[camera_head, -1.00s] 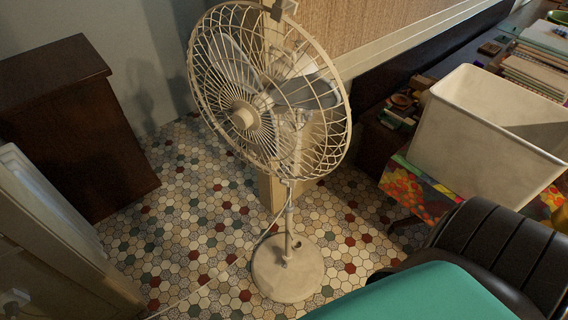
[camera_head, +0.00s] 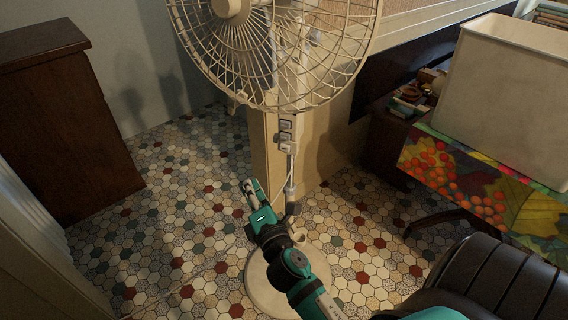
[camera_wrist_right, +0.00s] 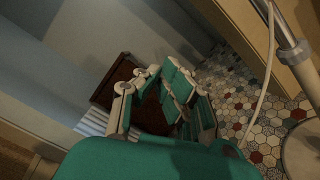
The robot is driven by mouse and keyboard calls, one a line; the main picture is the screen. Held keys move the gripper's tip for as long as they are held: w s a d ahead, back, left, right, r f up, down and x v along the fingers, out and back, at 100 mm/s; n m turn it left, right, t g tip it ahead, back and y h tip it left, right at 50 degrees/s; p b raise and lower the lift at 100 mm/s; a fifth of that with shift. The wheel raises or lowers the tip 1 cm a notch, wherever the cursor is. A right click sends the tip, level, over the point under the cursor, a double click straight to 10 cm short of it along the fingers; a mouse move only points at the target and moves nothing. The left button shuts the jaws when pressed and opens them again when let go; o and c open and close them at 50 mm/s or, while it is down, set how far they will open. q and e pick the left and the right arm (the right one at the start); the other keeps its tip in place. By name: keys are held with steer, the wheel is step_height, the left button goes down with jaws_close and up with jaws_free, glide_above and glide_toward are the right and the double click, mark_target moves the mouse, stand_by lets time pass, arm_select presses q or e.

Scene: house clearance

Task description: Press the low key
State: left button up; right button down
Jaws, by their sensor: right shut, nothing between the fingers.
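A cream pedestal fan (camera_head: 262,50) stands on the tiled floor, its wire cage cut off at the top of the head view. A key panel (camera_head: 286,134) with grey keys sits on its column just below the cage. I cannot read which key is the low one. My right gripper (camera_head: 250,187) is shut and empty, pointing up, below and to the left of the panel in the picture. It also shows in the right wrist view (camera_wrist_right: 160,82), with the fan's pole (camera_wrist_right: 288,25) to the right. My left gripper is out of view.
A dark wooden cabinet (camera_head: 62,120) stands at the left. A white bin (camera_head: 505,95) rests on a colourful cloth (camera_head: 465,178) at the right. A black chair (camera_head: 490,275) is at the lower right. A cord (camera_head: 190,283) lies on the floor.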

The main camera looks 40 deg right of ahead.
mark_target(285, 136)
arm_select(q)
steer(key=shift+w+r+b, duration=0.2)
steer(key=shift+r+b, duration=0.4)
arm_select(e)
step_height(285, 136, up, 6)
steer(key=s+d+n+t+h, duration=0.1)
steer(key=shift+s+d+f+t, duration=0.2)
steer(key=shift+s+d+t, duration=0.1)
steer(key=shift+s, duration=0.05)
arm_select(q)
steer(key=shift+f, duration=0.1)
arm_select(e)
steer(key=shift+d, duration=0.1)
